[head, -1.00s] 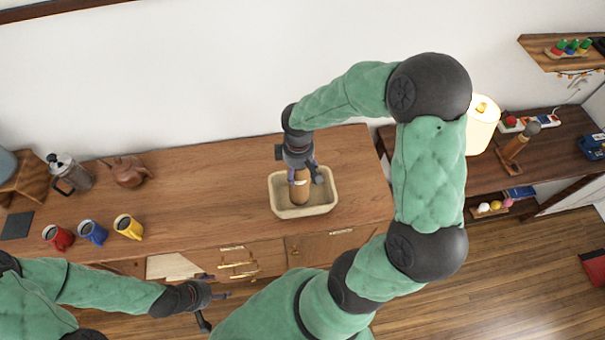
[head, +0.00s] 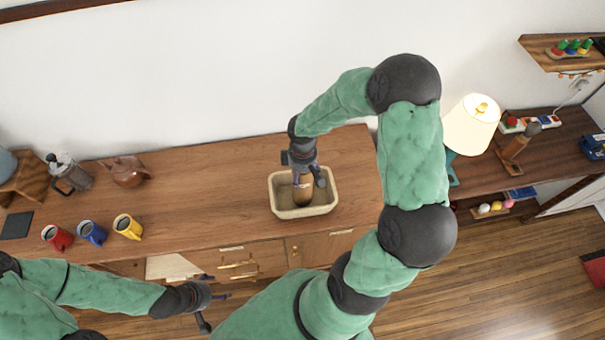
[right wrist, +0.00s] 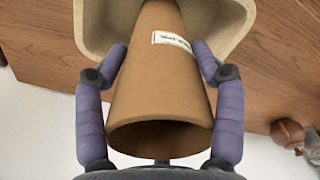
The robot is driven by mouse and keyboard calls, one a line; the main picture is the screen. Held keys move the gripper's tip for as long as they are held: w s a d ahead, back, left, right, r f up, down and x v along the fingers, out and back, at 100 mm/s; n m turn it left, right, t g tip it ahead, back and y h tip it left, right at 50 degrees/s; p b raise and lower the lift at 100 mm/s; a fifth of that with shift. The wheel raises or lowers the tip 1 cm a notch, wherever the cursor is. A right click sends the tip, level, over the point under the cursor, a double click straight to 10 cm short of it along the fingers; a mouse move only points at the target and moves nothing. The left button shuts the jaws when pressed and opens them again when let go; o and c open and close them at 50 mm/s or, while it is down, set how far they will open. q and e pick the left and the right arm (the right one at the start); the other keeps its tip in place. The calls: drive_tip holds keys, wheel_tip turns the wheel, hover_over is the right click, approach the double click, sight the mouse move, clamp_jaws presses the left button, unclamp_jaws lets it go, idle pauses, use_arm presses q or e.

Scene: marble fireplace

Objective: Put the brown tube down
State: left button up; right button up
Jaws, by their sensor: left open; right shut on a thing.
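The brown tube (head: 302,194) is upright, with its lower part inside a beige tub (head: 331,202) on the wooden counter. I cannot tell whether it touches the tub's floor. My right gripper (head: 307,178) is shut on the tube's upper end from above. In the right wrist view the tube (right wrist: 160,90) fills the middle, with a white label on its side, and the purple fingers of my right gripper (right wrist: 160,75) lie along both sides. The tub's rim (right wrist: 92,35) shows behind it. My left gripper (head: 218,309) is open and empty in front of the counter.
Red (head: 57,238), blue (head: 92,233) and yellow (head: 128,226) mugs stand at the counter's left, with a brown teapot (head: 127,171) and a French press (head: 70,174) behind. The counter between mugs and tub is clear. A lit lamp (head: 471,124) stands at right.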

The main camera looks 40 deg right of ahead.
drive_tip(key=o, duration=1.6)
drive_tip(key=shift+f, duration=0.1)
wheel_tip(320, 180, up, 12)
drive_tip(key=shift+r+p, duration=0.2)
drive_tip(key=shift+p, duration=0.5)
